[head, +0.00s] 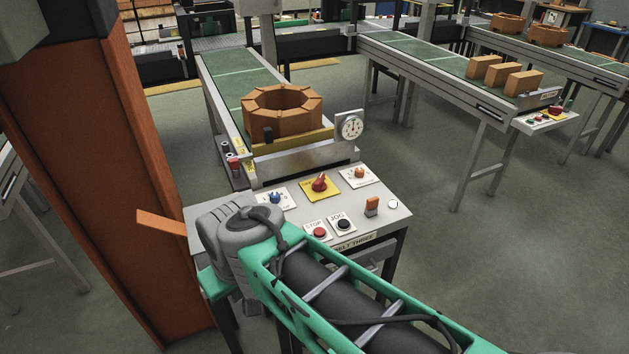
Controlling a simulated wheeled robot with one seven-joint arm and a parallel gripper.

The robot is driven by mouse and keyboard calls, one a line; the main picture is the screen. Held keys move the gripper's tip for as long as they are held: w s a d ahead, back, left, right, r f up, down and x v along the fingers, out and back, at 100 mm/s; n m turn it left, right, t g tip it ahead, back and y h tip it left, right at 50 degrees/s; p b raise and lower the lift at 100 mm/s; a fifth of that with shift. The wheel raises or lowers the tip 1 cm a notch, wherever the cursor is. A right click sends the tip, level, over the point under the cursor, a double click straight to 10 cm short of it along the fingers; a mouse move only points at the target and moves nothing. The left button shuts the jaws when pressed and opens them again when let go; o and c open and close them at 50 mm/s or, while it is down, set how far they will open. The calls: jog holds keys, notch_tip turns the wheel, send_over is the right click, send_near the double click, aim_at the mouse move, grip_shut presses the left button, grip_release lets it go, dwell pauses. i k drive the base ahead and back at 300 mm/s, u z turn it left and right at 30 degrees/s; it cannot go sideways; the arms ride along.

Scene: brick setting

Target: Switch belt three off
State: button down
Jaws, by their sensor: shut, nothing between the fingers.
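The control panel (299,209) labelled "BELT THREE" (353,243) stands at the near end of a green belt (232,80). On it are a red rotary handle (320,183) on a yellow plate, a blue knob (275,198), an orange knob (359,173), a red button marked STOP (319,233), a black button marked JOG (344,225), an orange switch (372,205) and a pale round lamp or button (393,204). My green arm crosses the panel's front left. Its grey wrist is over the left edge; my gripper's fingers do not show.
A ring of orange bricks (282,109) sits on the belt behind a metal guard with a dial gauge (350,126). A brown column (95,175) stands close on the left; an orange bar (161,222) juts beside it. Another belt (440,60) carries bricks at right.

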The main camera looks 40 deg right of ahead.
aim_at(320, 186)
jog(key=k, duration=0.5)
jog(key=z, duration=0.55)
jog(key=i, duration=1.05)
jog(key=z, duration=0.25)
